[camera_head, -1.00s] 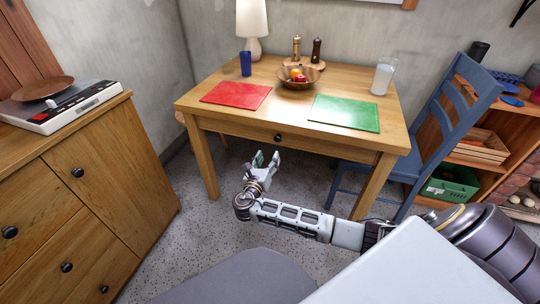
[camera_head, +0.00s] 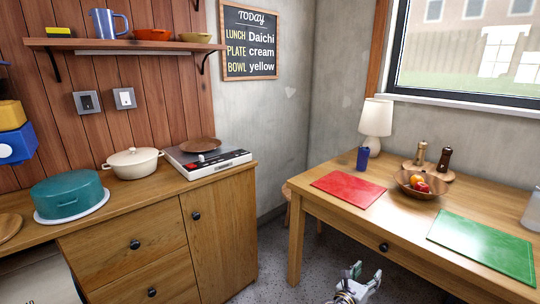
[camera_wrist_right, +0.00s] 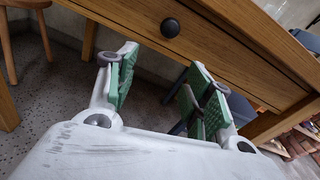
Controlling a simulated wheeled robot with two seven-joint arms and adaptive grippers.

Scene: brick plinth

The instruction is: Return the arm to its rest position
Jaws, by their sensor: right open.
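My right gripper (camera_head: 364,278) shows at the bottom edge of the head view, in front of the wooden table (camera_head: 322,213) and below its top. In the right wrist view its two green-padded fingers (camera_wrist_right: 160,90) stand apart with nothing between them. Beyond them are the table's drawer front (camera_wrist_right: 225,45) and its dark knob (camera_wrist_right: 170,28). The rest of my right arm is out of the head view. My left gripper is not in view.
A red mat (camera_head: 348,188), a green mat (camera_head: 484,243), a fruit bowl (camera_head: 408,188), a blue cup (camera_head: 363,158) and a lamp (camera_head: 375,122) stand on the table. The cabinet (camera_head: 222,235) is at left, with a gap of floor (camera_head: 262,284) between.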

